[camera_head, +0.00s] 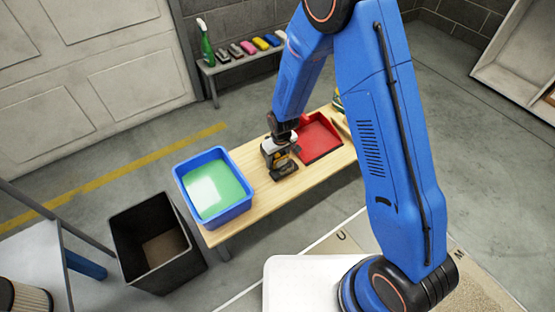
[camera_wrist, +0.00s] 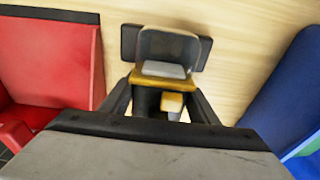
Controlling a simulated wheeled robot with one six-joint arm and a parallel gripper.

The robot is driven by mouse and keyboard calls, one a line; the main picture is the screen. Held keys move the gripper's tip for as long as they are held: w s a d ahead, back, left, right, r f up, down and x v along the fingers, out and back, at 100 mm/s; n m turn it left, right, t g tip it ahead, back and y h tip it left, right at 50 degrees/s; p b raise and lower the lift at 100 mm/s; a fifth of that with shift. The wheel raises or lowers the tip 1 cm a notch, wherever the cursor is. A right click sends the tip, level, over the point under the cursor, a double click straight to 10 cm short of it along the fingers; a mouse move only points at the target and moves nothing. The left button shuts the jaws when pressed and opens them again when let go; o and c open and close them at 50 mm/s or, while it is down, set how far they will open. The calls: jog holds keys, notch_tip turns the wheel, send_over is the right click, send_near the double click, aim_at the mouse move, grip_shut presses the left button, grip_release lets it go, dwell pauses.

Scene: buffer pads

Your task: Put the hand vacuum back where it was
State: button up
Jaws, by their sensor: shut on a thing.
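The hand vacuum (camera_head: 284,168), a black, yellow and grey tool, is at the middle of the wooden bench (camera_head: 246,175), between a blue tub and a red tray. It looks upright, with its dark base at or just above the wood; I cannot tell whether it touches. My gripper (camera_head: 279,147) comes down on it from above and is shut on it. In the wrist view the hand vacuum (camera_wrist: 168,66) sits between the two dark fingers (camera_wrist: 160,104). Its lower parts are partly hidden by the gripper.
The blue tub (camera_head: 243,207) with green and white contents stands at the bench's left end. The red tray (camera_head: 320,148) lies to the right. A black bin (camera_head: 125,240) stands on the floor at left. Behind, a low shelf (camera_head: 232,66) holds a green bottle (camera_head: 206,48) and several coloured blocks.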

jog(key=shift+f, duration=0.15)
jog(key=o, duration=1.4)
jog(key=shift+s+r, duration=0.1)
jog(key=shift+r, duration=0.3)
jog(key=r, duration=0.7)
jog(key=s+r, duration=0.1)
jog(key=r, duration=0.3)
jog(key=shift+d+r, duration=0.25)
jog(key=shift+d, duration=0.15)
